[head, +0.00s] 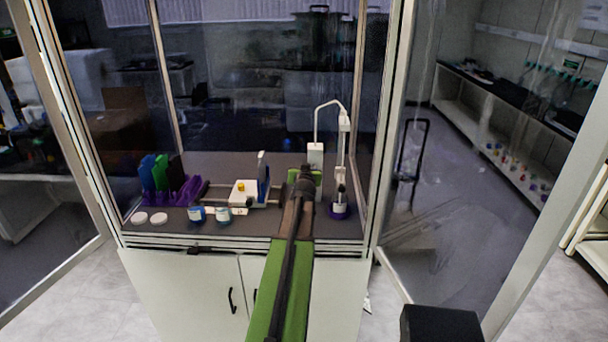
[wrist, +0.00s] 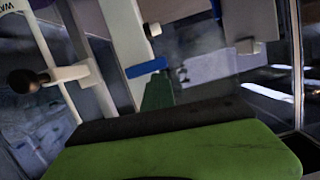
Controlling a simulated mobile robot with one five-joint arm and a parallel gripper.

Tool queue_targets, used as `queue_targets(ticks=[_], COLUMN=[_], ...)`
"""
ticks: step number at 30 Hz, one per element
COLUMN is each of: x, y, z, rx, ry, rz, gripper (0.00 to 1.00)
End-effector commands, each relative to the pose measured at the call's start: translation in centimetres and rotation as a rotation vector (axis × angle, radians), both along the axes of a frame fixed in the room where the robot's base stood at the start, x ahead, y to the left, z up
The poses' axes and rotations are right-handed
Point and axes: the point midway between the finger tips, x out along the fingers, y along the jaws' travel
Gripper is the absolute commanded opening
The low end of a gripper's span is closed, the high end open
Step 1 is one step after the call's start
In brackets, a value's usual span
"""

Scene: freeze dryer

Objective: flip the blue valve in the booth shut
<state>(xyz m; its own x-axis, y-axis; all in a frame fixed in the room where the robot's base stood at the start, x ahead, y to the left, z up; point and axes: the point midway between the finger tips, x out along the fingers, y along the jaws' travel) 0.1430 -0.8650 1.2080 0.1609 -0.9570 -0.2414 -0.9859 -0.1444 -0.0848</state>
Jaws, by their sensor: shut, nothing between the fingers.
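In the wrist view the blue valve (wrist: 146,68) is a short flat bar, lying nearly level and slightly tilted in the picture, in front of a white post (wrist: 122,45). The narrow green tip of my gripper (wrist: 157,92) is just below it. I cannot tell whether they touch. My gripper is shut and empty. In the head view my gripper (head: 304,177) reaches into the booth, in front of the white stand with a bent tube (head: 316,153). The valve cannot be made out there, probably hidden behind the gripper and arm.
Left of my gripper are a white box with a yellow knob (head: 243,192), an upright blue panel (head: 263,180), two jars (head: 210,215) and a purple rack (head: 180,193). A purple-based vessel (head: 340,209) stands close on the right. Glass doors (head: 470,170) stand open either side.

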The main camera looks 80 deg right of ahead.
Motion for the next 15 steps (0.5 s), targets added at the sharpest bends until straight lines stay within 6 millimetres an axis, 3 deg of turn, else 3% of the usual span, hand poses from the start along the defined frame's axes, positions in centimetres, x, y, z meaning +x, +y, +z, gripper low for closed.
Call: queue_targets(ticks=[8,15], x=[-0.2,0.0], y=[0.0,0.1], z=[0.5,4.1], rx=[0.0,0.0], ry=[0.0,-0.001], rz=[-0.002,0.003], gripper=[0.0,0.0])
